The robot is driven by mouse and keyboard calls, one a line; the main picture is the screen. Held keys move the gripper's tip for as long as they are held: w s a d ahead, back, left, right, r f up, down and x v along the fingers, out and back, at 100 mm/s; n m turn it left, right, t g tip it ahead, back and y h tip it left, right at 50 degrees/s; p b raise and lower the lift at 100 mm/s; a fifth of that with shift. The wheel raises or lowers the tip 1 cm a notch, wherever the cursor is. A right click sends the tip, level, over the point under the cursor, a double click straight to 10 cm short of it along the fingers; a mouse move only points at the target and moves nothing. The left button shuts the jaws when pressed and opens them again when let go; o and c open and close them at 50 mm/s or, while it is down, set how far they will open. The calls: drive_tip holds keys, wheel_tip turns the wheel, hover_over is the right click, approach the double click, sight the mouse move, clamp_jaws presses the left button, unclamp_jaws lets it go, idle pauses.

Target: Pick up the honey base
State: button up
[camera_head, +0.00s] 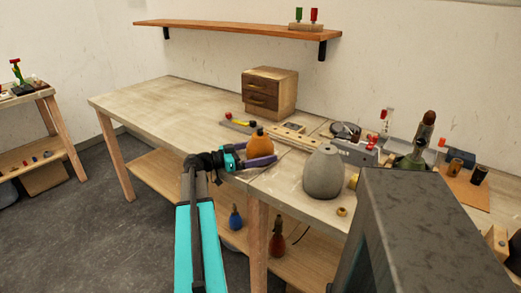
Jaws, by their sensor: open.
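The honey base is the amber-orange, rounded piece with a dark top (260,147). It stands upright on the workbench (160,108) near the front edge, left of a grey rounded base (323,172). My gripper (266,156) reaches in from the left at bench height, with its purple fingers open. One finger passes in front of the lower part of the honey base and hides it. The other finger is mostly hidden behind it. I cannot tell whether either finger touches it.
A wooden drawer box (270,92) stands behind. A wooden strip (290,139) and a board with yellow and red items (238,125) lie nearby. Blue (236,218) and red (277,240) bases sit on the lower shelf. The bench's left part is clear.

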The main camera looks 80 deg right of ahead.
sight(260, 143)
drive_tip(key=shift+c, duration=0.4)
drive_tip(key=c, duration=1.8)
drive_tip(key=shift+r, duration=0.15)
drive_tip(key=shift+c, duration=1)
drive_tip(key=shift+r, duration=0.15)
drive_tip(key=shift+r, duration=1.4)
drive_tip(key=shift+a+r+b, duration=0.1)
drive_tip(key=shift+r+b, duration=0.1)
drive_tip(key=shift+b, duration=0.15)
drive_tip(key=w+a, duration=0.2)
drive_tip(key=a, duration=0.5)
drive_tip(key=w+a+r+b, duration=0.1)
drive_tip(key=w+a, duration=0.1)
drive_tip(key=a, duration=0.6)
drive_tip(key=shift+w+r+b, duration=0.2)
drive_tip(key=shift+w+b, duration=0.05)
drive_tip(key=shift+b, duration=0.05)
drive_tip(key=shift+r, duration=0.15)
